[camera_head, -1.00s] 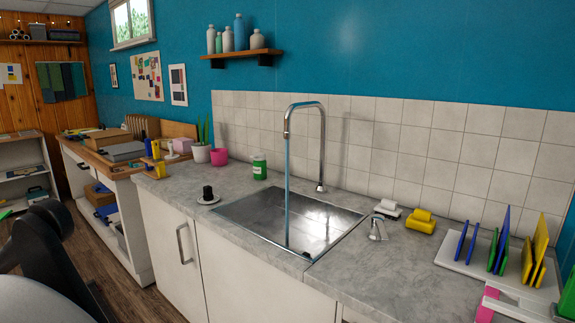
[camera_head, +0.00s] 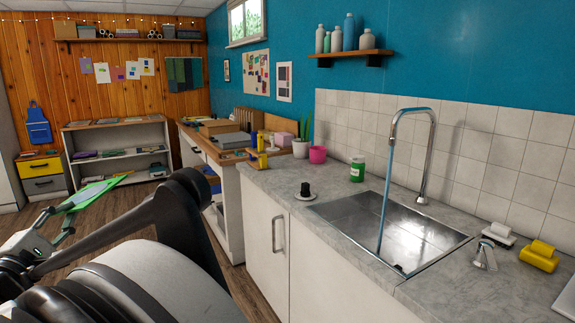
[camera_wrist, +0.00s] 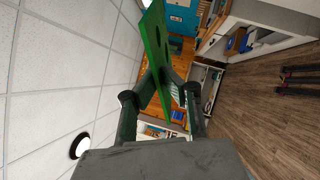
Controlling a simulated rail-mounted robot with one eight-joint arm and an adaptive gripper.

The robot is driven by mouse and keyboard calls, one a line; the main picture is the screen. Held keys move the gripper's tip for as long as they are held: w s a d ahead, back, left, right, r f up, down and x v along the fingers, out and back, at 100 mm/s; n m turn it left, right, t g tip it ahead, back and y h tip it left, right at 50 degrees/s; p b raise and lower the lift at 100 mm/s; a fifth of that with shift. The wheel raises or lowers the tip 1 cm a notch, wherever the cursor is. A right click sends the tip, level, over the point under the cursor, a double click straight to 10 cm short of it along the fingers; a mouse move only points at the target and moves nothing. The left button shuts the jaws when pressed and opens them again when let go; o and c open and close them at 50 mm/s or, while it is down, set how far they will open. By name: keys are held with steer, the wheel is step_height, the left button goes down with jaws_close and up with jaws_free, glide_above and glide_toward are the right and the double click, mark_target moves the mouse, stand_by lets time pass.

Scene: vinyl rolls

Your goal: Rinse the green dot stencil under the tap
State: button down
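The green stencil (camera_head: 97,191) is a thin flat green piece, held out at the left of the head view, away from the sink. My gripper (camera_head: 66,212) is shut on one end of it. In the wrist view the stencil (camera_wrist: 155,45) stands out from between the fingertips, and dark spots show on its face. The tall chrome tap (camera_head: 430,150) arches over the steel sink (camera_head: 440,238). A bluish stream of water (camera_head: 386,195) falls from its spout into the basin.
A black knob-like object on a white disc (camera_head: 305,191) and a green jar (camera_head: 357,168) stand left of the sink. A small chrome lever (camera_head: 485,256) and a yellow sponge-like block (camera_head: 540,255) are at right. Open floor lies left of the white cabinets (camera_head: 265,240).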

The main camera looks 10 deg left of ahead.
steer(key=shift+s+a+r, duration=0.1)
steer(key=shift+s+r, duration=0.25)
steer(key=shift+r, duration=0.05)
steer(key=r+m+p, duration=0.1)
steer(key=p, duration=0.2)
steer(key=r+g+y+p, duration=0.1)
steer(key=p, duration=0.2)
steer(key=d+r+m+p, duration=0.1)
steer(key=r+p, duration=0.1)
steer(key=p, duration=0.1)
steer(key=shift+m+g+y, duration=0.3)
steer(key=shift+g+y, duration=0.1)
steer(key=shift+f, duration=0.15)
stand_by(0.3)
